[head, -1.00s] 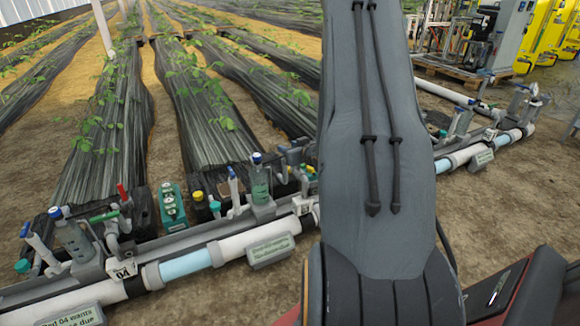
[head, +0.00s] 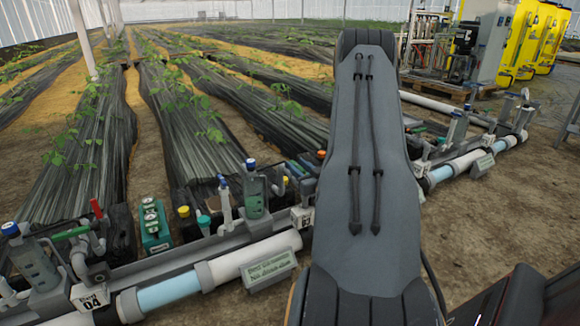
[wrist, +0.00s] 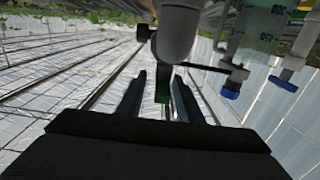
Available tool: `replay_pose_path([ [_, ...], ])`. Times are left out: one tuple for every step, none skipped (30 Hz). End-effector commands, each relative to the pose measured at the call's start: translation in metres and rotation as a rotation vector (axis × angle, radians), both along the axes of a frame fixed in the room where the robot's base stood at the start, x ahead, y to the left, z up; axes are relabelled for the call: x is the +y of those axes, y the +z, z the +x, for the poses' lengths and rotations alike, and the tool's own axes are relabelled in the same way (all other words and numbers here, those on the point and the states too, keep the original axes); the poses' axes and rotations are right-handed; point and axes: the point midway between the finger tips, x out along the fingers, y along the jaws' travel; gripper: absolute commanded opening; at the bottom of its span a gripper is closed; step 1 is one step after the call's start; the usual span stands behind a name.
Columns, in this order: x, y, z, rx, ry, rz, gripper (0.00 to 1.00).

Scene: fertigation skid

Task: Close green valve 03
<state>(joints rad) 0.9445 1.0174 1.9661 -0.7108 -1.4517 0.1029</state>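In the wrist view a green handle (wrist: 162,88) shows between the two dark fingers of my gripper (wrist: 160,76), below a grey pipe fitting (wrist: 178,32). The fingers stand apart, with a gap visible on either side of the handle; I cannot tell whether they touch it. In the head view the 03 tag (head: 302,217) hangs on the pipe line, partly behind my arm. My arm hides the valve area beside it and my gripper there. Another green handle (head: 72,232) stands above the 04 tag (head: 90,298) at left.
A bottle with a blue cap (head: 254,190) stands just left of the 03 tag. A red handle (head: 96,208) and a green box (head: 155,225) are further left.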

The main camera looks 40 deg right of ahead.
Motion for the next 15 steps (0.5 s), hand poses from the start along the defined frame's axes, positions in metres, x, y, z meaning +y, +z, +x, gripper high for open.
replay_pose_path([
  [-0.001, -0.002, 0.01, -0.001, 0.002, -0.003, 0.33],
  [-0.002, -0.003, 0.015, 0.0, 0.003, -0.003, 0.33],
  [-0.002, -0.002, 0.02, 0.0, 0.004, -0.002, 0.33],
  [-0.003, -0.003, 0.024, 0.0, 0.004, -0.002, 0.33],
  [-0.004, -0.002, 0.027, -0.001, 0.004, -0.001, 0.33],
  [-0.005, -0.002, 0.031, 0.0, 0.003, -0.001, 0.33],
  [-0.006, -0.002, 0.033, 0.0, 0.003, -0.001, 0.33],
  [-0.006, -0.001, 0.036, 0.0, 0.003, -0.002, 0.33],
  [-0.006, -0.001, 0.038, 0.0, 0.004, -0.002, 0.33],
  [-0.006, -0.001, 0.04, -0.001, 0.004, -0.001, 0.33],
  [-0.006, -0.001, 0.041, 0.0, 0.004, -0.001, 0.33],
  [-0.006, 0.0, 0.042, 0.0, 0.004, -0.001, 0.33],
  [-0.006, 0.0, 0.042, 0.0, 0.004, -0.001, 0.33],
  [-0.006, 0.0, 0.042, 0.0, 0.004, 0.0, 0.33],
  [-0.006, 0.0, 0.042, 0.001, 0.004, 0.0, 0.33],
])
